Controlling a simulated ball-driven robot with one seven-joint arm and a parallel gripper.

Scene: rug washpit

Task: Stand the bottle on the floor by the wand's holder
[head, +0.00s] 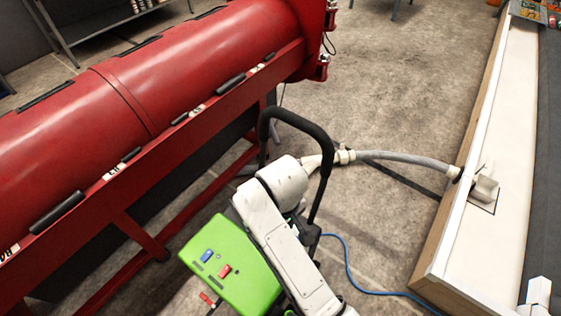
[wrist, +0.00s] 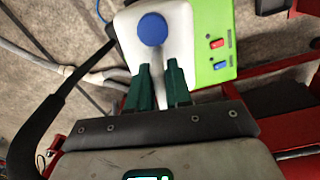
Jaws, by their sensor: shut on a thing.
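A white bottle (wrist: 128,50) with a round blue cap (wrist: 152,29) shows in the wrist view, seen from its cap end. My gripper (wrist: 159,72) has dark green fingers shut on the bottle, with a pale part of it between them. The bottle is over or beside the green machine; I cannot tell its height above the floor. In the head view my arm hides the gripper and the bottle. I cannot make out the wand or its holder for certain.
The green machine (head: 232,262) has a black push handle (head: 322,170) close to my arm. A large red cylinder machine (head: 150,90) stands left. A grey hose (head: 405,158) runs to the pale pit wall (head: 470,215) at right. A blue cable (head: 345,262) lies on the floor. Open floor (head: 400,85) lies beyond.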

